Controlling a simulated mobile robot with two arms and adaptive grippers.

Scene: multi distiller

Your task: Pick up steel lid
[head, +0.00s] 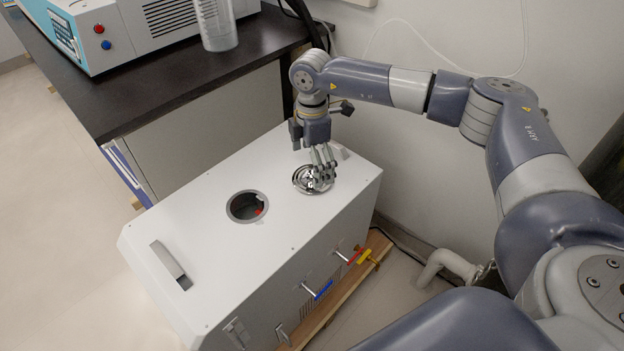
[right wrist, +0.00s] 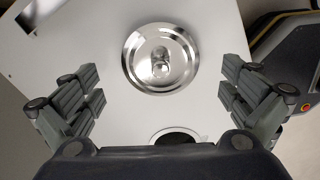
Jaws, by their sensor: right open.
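The steel lid (head: 302,182) is a round, shiny disc lying on the white top of the distiller box (head: 210,265). In the right wrist view the lid (right wrist: 140,55) shows whole, with a knob at its centre. My right gripper (head: 322,180) is above the lid and hides part of it in the head view. In the right wrist view its fingers (right wrist: 163,95) are spread wide on either side, with the lid between and beyond them, and nothing is held. I cannot tell the exact gap to the lid. My left gripper is not in view.
A round dark opening (head: 247,206) in the box top lies left of the lid. A handle (head: 170,264) stands at the box's left end. A dark counter (head: 150,90) with a blue-white machine (head: 130,30) and a clear beaker (head: 217,25) is behind. A wall is close on the right.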

